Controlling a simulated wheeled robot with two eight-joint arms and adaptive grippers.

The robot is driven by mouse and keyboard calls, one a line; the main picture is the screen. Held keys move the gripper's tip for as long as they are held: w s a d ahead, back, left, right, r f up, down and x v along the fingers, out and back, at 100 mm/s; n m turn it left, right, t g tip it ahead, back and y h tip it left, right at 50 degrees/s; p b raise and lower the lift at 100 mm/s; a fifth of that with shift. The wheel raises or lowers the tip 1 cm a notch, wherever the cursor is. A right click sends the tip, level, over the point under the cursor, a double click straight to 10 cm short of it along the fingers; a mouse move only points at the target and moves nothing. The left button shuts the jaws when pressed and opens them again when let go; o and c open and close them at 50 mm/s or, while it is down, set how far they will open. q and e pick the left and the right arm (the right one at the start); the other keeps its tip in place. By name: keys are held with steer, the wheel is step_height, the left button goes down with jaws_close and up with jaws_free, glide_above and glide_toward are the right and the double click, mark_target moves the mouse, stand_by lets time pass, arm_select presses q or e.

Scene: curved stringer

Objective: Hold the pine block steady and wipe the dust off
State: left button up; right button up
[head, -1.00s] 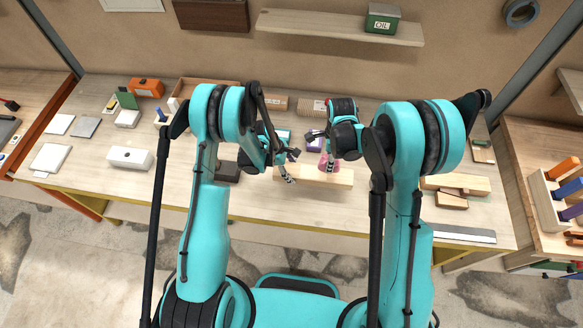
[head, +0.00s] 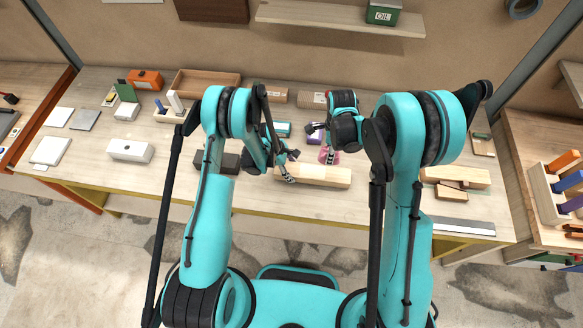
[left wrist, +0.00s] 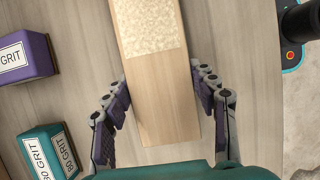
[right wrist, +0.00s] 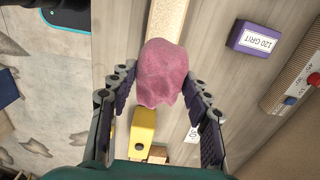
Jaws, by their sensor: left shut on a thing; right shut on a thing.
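The pine block (head: 318,176) lies flat on the workbench near its front edge. My left gripper (left wrist: 158,74) has its fingers on both sides of the block's left end and is shut on it. The left wrist view shows bare wood (left wrist: 160,115) near the fingers and a pale, grainy dust patch (left wrist: 148,28) farther along the top. My right gripper (right wrist: 161,80) is shut on a pink cloth (right wrist: 162,72). In the head view the cloth (head: 329,156) is at the block's far side; I cannot tell if it touches. Dust also shows beyond it in the right wrist view (right wrist: 168,18).
A purple 120 grit block (right wrist: 256,40) and a teal 80 grit block (left wrist: 47,152) lie behind the pine block. A dark block (head: 229,162) is to its left. Wood offcuts (head: 455,178) and a metal ruler (head: 460,226) lie to the right.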

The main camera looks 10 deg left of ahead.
stand_by(0.3)
arm_select(q)
steer(key=o, duration=1.8)
steer(key=shift+o, duration=0.2)
steer(key=shift+r, duration=0.1)
steer(key=v, duration=1.1)
steer(key=shift+a+r, duration=0.15)
steer(key=shift+r, duration=0.25)
